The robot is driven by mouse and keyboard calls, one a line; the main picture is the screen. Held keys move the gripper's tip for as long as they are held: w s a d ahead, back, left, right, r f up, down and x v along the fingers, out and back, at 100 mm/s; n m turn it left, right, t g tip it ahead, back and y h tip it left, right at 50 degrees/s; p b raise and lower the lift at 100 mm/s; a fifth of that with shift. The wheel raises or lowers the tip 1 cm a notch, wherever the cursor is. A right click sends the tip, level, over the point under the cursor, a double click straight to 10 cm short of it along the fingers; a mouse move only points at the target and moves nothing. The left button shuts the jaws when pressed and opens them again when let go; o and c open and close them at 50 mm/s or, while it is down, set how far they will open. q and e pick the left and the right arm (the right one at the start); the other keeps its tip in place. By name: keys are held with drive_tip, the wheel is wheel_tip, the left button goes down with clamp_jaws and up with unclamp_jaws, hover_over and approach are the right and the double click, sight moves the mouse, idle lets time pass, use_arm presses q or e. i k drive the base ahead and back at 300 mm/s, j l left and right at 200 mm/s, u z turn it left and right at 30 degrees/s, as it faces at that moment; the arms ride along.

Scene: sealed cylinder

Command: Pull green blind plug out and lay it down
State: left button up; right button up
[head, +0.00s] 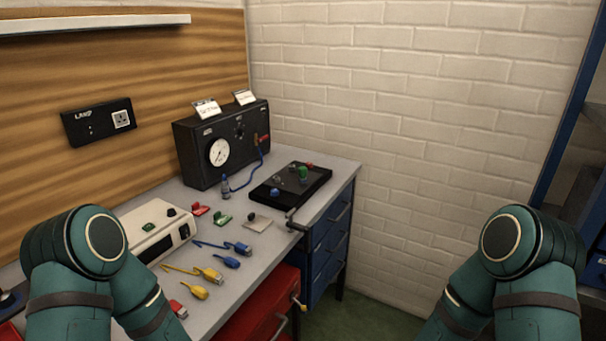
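A green plug-like piece (304,174) stands upright on a black fixture plate (262,190) at the bench's far right end. Small red and dark pieces sit beside it on the same plate. A flat green piece (224,220) lies on the bench left of the plate, and another small green piece (148,227) sits on the white box. I cannot tell for sure which one is the blind plug. Only teal links of my arms show at the lower left and lower right. Neither gripper is in view.
A black gauge box (185,150) stands at the back of the grey bench (345,165). A white box (145,246) stands at the left. Yellow and blue cable connectors (212,274) lie in front. A red cabinet (262,306) and blue drawers (330,240) are below.

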sight(302, 170)
drive_tip(key=i+l+z, duration=0.15)
drive_tip(key=i, duration=0.25)
drive_tip(key=i+l+z, duration=0.15)
drive_tip(key=i+l, duration=0.2)
drive_tip(key=i+l+z, duration=0.1)
drive_tip(key=i, duration=0.35)
drive_tip(key=l, duration=0.1)
